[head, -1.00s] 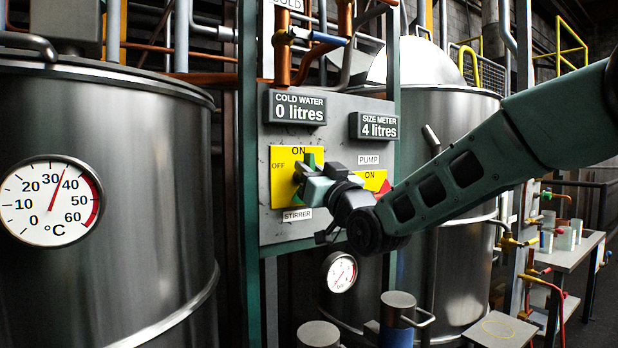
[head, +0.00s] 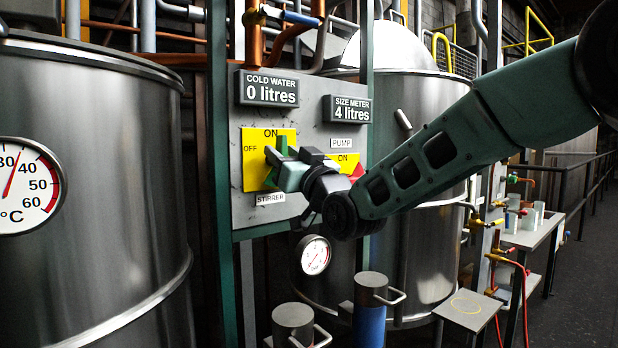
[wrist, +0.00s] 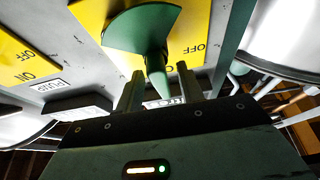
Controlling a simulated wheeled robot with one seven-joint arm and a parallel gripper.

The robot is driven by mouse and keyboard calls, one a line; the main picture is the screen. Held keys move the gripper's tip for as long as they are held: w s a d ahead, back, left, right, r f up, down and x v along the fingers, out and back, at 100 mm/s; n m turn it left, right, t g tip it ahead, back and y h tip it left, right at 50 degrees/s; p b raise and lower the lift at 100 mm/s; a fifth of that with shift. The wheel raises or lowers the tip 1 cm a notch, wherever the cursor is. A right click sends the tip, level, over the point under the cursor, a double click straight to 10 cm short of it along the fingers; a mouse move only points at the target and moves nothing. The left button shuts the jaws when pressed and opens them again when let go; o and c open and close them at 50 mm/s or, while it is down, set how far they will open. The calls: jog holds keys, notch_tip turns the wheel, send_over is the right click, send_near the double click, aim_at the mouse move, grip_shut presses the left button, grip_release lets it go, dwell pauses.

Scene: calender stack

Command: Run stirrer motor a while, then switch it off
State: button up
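The stirrer switch is a yellow plate (head: 251,179) marked ON at the top and OFF at the left, with a STIRRER label (head: 270,199) below. Its green knob (head: 282,145) points up toward ON; my gripper hides part of it. My gripper (head: 279,166) is in front of the plate. In the wrist view, which is upside down, the knob (wrist: 157,55) hangs its narrow end between the two fingers of my gripper (wrist: 159,88). The fingers are apart, with a gap on each side of the knob. The stirrer motor itself is not identifiable.
The pump switch plate (head: 345,160) with a red knob (head: 356,172) is close at the right, partly behind my gripper. Displays read cold water 0 litres (head: 270,90) and size meter 4 litres (head: 349,109). Steel tanks (head: 110,130) flank the panel.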

jog(key=b+v, duration=0.3)
jog(key=v, duration=1.3)
jog(key=shift+s+f, duration=0.15)
dwell(6.2)
